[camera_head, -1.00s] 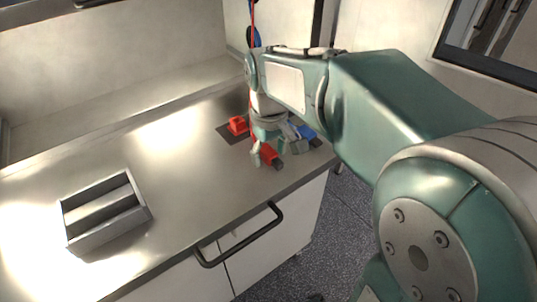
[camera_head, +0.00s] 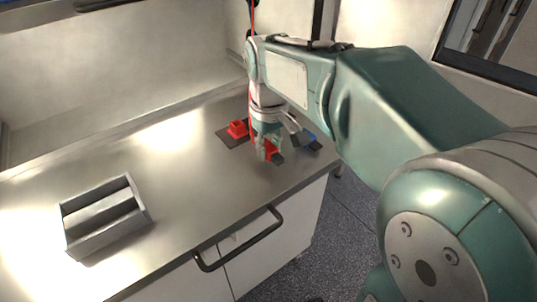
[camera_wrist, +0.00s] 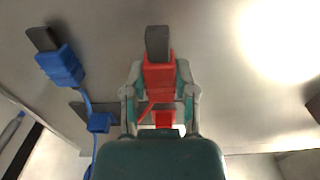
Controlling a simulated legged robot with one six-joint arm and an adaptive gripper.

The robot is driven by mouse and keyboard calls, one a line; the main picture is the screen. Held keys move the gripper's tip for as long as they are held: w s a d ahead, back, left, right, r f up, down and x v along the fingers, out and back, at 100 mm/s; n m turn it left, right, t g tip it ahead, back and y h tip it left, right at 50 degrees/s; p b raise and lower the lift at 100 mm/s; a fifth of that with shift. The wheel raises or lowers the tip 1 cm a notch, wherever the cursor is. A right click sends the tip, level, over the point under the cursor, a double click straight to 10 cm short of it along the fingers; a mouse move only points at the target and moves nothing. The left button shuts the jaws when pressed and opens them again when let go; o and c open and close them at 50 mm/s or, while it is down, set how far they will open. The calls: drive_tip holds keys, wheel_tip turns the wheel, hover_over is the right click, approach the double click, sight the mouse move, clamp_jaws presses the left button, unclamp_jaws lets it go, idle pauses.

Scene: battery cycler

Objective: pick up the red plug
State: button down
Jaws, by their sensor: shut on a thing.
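My gripper (camera_wrist: 160,95) is shut on the red plug (camera_wrist: 159,75), with one finger on each side of it in the wrist view. The plug has a dark grey tip pointing away from the gripper. In the head view the gripper (camera_head: 269,152) holds the red plug (camera_head: 271,148) over the right part of the metal counter, and the fingers partly hide it. It looks a little above the counter, though the gap is hard to judge.
A blue plug (camera_wrist: 60,66) with a blue cable lies beside my gripper, left in the wrist view. A red connector block (camera_head: 238,129) sits on a dark plate behind the gripper. A grey divided tray (camera_head: 104,216) stands at left on the counter (camera_head: 190,185), with clear room between.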

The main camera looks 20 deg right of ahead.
drive_tip(key=s+r, duration=1)
drive_tip(key=s, duration=0.4)
drive_tip(key=m, duration=2.5)
approach(273, 154)
wheel_tip(273, 154, down, 6)
drive_tip(key=shift+r, duration=0.1)
drive_tip(key=m, duration=0.1)
drive_tip(key=w+f+m, duration=0.1)
drive_tip(key=m, duration=0.1)
drive_tip(key=w+m, duration=0.1)
drive_tip(key=m, duration=0.1)
drive_tip(key=shift+a+f, duration=0.15)
drive_tip(key=shift+f, duration=2.5)
drive_tip(key=shift+c, duration=1.7)
unclamp_jaws()
drive_tip(key=shift+s, duration=0.1)
